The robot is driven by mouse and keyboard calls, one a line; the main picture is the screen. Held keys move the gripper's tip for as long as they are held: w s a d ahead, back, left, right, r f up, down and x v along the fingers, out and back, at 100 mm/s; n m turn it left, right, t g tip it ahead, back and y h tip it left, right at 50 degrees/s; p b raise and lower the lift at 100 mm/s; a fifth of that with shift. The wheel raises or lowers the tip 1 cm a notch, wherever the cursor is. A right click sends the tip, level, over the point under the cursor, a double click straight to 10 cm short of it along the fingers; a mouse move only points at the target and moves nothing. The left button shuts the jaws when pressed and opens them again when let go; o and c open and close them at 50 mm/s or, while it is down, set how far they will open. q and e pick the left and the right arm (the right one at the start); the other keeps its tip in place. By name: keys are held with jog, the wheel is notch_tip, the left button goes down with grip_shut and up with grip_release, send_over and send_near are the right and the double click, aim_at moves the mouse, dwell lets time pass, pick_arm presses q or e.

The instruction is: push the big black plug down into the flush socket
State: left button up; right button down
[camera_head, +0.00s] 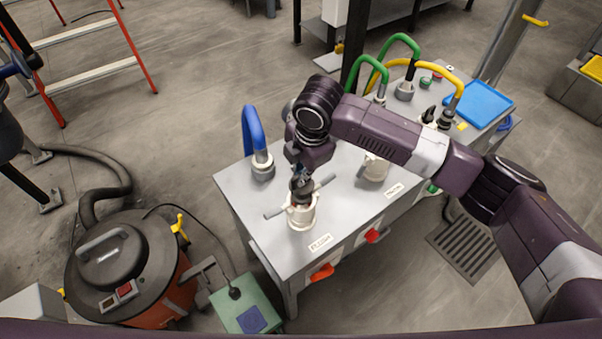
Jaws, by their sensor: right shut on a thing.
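The cream flush socket (302,216) stands at the near left corner of the grey table, behind a label that appears to read FLUSH. Its two grey lever arms stick out to the sides. The big black plug (302,194) is upright at the mouth of the socket; how deep it sits cannot be told. My right gripper (300,176) points down from above and is shut on the plug's top. My own wrist partly hides the fingers and the plug's upper end.
A blue hose (252,130) rises from a fitting behind the socket. A second cream socket (374,168) stands to the right, under my forearm. Green hoses (400,40), a yellow hose and a blue tray (474,103) are farther back. Red-orange handles (322,271) stick out in front.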

dwell(0.4)
jog(key=shift+p, duration=0.45)
jog(key=shift+f+b, duration=0.35)
jog(key=shift+f, duration=1.4)
dwell(0.5)
jog(key=c, duration=2)
grip_release()
